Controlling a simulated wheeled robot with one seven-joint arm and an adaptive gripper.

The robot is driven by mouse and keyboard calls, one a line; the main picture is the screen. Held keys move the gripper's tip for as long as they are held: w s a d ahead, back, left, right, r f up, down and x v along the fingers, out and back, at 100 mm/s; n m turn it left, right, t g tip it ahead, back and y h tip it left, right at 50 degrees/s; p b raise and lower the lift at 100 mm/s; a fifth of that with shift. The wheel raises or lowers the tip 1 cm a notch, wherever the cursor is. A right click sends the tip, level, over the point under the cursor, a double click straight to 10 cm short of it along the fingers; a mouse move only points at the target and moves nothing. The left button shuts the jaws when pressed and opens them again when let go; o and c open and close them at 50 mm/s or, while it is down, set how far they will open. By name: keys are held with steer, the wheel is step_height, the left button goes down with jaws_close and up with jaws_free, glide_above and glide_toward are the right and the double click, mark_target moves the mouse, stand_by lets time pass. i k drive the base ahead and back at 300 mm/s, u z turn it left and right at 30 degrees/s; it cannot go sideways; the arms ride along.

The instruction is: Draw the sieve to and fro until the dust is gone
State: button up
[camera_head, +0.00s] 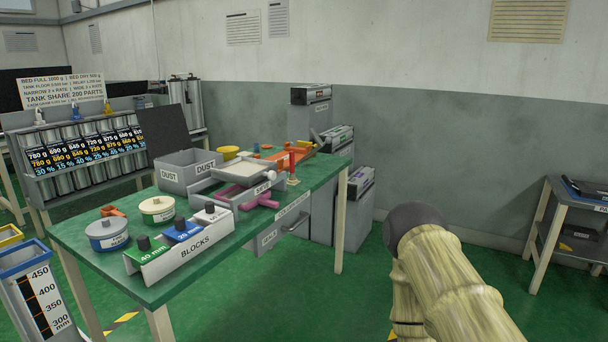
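On the green table stands a shallow grey frame with a pale filling (252,171), which looks like the sieve. I cannot tell whether the pale surface is mesh or dust. It sits partly over a lower grey tray (226,198) with magenta pieces (246,196) in and beside it. A grey box labelled DUST (181,178) stands just to the left of the frame. My arm enters at the lower right, and its dark rounded joint stays apart from the table. My gripper is not in view.
The green table (78,244) also holds a white BLOCKS rack (182,254), round tins (107,234) and a red upright piece (292,168). Grey cabinets (324,200) stand behind it. A side table (580,215) is at right. Green floor between them is clear.

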mark_target(247, 172)
steer(key=z, duration=0.05)
steer(key=i, duration=1.2)
steer(key=u, duration=0.65)
